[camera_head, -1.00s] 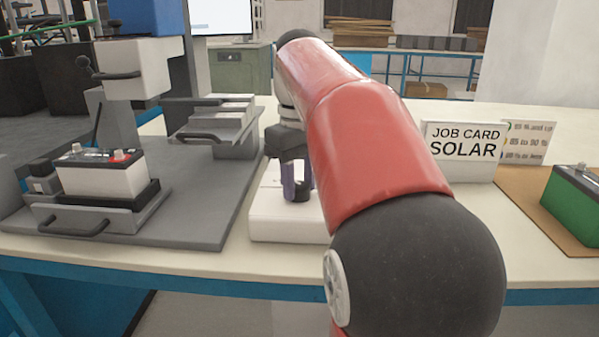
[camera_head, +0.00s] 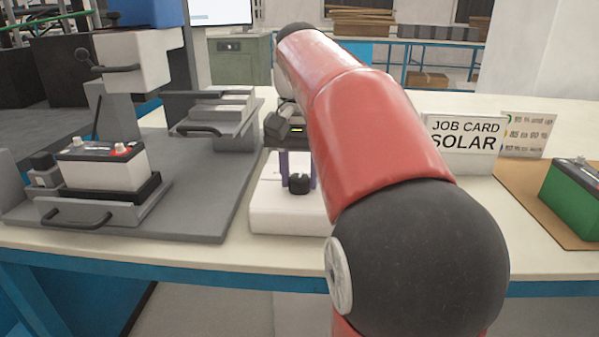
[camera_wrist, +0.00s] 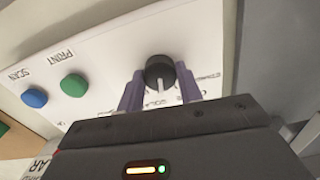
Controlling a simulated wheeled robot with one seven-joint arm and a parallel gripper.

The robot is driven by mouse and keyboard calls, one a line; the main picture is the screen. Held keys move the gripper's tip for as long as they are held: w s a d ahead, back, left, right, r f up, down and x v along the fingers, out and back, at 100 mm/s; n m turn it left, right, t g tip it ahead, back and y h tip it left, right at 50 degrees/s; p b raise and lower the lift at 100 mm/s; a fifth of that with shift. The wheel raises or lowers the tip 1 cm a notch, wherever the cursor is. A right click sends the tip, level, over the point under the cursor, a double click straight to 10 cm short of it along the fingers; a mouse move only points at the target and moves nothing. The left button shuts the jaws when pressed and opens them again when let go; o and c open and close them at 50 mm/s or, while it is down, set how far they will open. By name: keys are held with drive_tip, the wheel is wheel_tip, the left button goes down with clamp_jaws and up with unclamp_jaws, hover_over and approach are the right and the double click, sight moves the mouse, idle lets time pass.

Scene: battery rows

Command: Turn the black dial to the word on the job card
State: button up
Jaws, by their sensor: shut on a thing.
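The black dial (camera_head: 299,184) sits on a white panel box (camera_head: 285,222) on the bench. In the wrist view the dial (camera_wrist: 160,71) stands between the two purple fingers of my gripper (camera_wrist: 160,76), which are shut on it from both sides. My gripper (camera_head: 298,172) also shows in the head view, over the box. The dial's white pointer line points down in the wrist view, towards a partly hidden word that seems to read SOLAR. Another word at its right is too slanted to read surely. The job card (camera_head: 464,146) reads SOLAR.
The panel carries a green PRINT button (camera_wrist: 73,85) and a blue SCAN button (camera_wrist: 34,98). A grey fixture with a white battery (camera_head: 103,167) stands at left. A green battery (camera_head: 574,190) lies at right on a brown mat (camera_head: 525,190). My red arm covers the middle.

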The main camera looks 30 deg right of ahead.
sight(300, 177)
drive_tip(key=shift+m, duration=0.9)
drive_tip(key=o, duration=1)
drive_tip(key=shift+r, duration=0.1)
drive_tip(key=shift+r, duration=3.85)
